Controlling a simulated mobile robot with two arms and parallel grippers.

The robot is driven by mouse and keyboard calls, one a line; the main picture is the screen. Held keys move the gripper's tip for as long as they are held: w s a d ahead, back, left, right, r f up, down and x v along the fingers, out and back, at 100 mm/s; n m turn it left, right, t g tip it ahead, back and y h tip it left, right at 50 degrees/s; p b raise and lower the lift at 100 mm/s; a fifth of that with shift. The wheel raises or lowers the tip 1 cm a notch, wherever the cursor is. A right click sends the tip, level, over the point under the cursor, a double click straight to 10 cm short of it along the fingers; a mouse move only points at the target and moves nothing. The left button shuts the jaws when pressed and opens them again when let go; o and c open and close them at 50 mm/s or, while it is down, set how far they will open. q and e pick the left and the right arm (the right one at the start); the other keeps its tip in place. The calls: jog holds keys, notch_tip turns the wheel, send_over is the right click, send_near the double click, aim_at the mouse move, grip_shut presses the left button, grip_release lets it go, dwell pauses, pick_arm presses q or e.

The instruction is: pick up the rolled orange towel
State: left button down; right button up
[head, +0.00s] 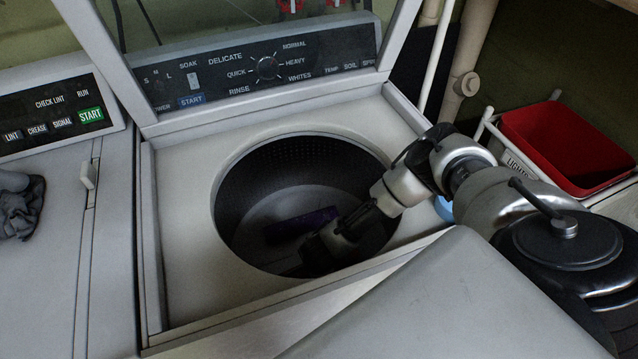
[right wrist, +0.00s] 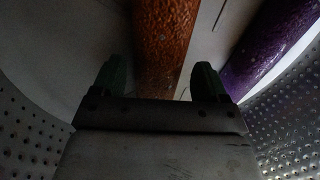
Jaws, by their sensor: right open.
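The rolled orange towel (right wrist: 165,40) lies in the washer drum. In the right wrist view it runs from the top edge down between my right gripper's fingers. My right gripper (right wrist: 160,80) is open, with one finger on each side of the roll's near end. A gap shows on both sides, wider on the right. In the head view my right gripper (head: 300,264) is low inside the drum, dark and hard to make out. I cannot pick out the orange towel there. My left gripper is not in view.
A purple roll (right wrist: 265,50) lies right of the orange one; it also shows in the head view (head: 302,224). The perforated drum wall (right wrist: 25,130) and round opening surround my gripper. Grey cloth (head: 20,208) lies at left; a red-lined basket (head: 560,140) stands at right.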

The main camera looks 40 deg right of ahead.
jog(key=shift+w+f, duration=0.15)
jog(key=shift+f, duration=0.5)
jog(key=c, duration=0.7)
jog(key=shift+r, duration=0.1)
jog(key=shift+c, duration=0.2)
notch_tip(320, 180, up, 10)
jog(key=shift+f+p, duration=0.1)
jog(key=shift+p, duration=0.6)
jog(key=o, duration=0.3)
jog(key=shift+c, duration=0.5)
